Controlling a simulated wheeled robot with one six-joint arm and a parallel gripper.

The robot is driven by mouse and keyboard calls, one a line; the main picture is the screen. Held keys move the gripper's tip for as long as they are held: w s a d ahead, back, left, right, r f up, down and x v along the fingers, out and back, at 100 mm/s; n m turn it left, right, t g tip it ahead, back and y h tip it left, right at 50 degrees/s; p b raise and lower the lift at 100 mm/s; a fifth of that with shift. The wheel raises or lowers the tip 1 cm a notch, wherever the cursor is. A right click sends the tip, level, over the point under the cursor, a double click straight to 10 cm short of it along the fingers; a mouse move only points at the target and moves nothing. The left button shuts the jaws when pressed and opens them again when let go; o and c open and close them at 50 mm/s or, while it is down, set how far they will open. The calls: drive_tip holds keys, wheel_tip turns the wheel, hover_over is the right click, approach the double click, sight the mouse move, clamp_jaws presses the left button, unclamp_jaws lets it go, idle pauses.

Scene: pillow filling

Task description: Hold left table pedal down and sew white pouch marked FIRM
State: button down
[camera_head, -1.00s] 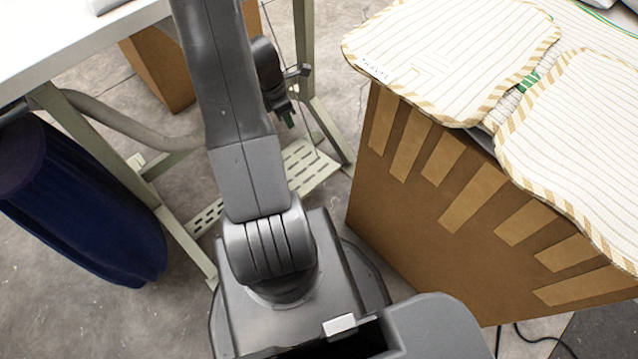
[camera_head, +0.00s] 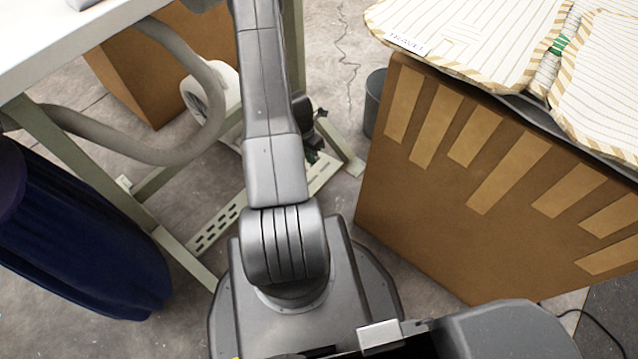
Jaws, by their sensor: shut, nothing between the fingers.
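The left table (camera_head: 60,50) has a white top and a pale green-grey frame. Its pedal (camera_head: 214,232), a slotted pale plate, lies low between the legs, partly hidden behind my arm. My gripper (camera_head: 314,156) is a small dark shape just right of my arm, low near the right end of the pedal. It looks shut and empty; its fingertips are mostly hidden, and I cannot tell whether it touches the pedal. No white pouch marked FIRM can be made out.
A cardboard box (camera_head: 440,200) with tape strips stands right of my arm, under the pouches. A dark blue bag (camera_head: 75,240) hangs at left. A grey hose (camera_head: 150,155) curves below the table, near another brown box (camera_head: 150,75). A dark bin (camera_head: 375,100) stands behind.

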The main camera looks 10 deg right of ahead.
sight(319, 188)
drive_tip(key=f+b, duration=0.2)
drive_tip(key=f, duration=0.2)
drive_tip(key=s+d+f+b, duration=0.1)
drive_tip(key=f+b, duration=0.1)
drive_tip(key=f, duration=0.3)
drive_tip(key=s+f+b, duration=0.1)
drive_tip(key=f+b, duration=0.1)
drive_tip(key=f, duration=0.2)
drive_tip(key=shift+s+d+f+b, duration=0.15)
drive_tip(key=shift+d+f+b, duration=0.2)
drive_tip(key=shift+d+b, duration=0.05)
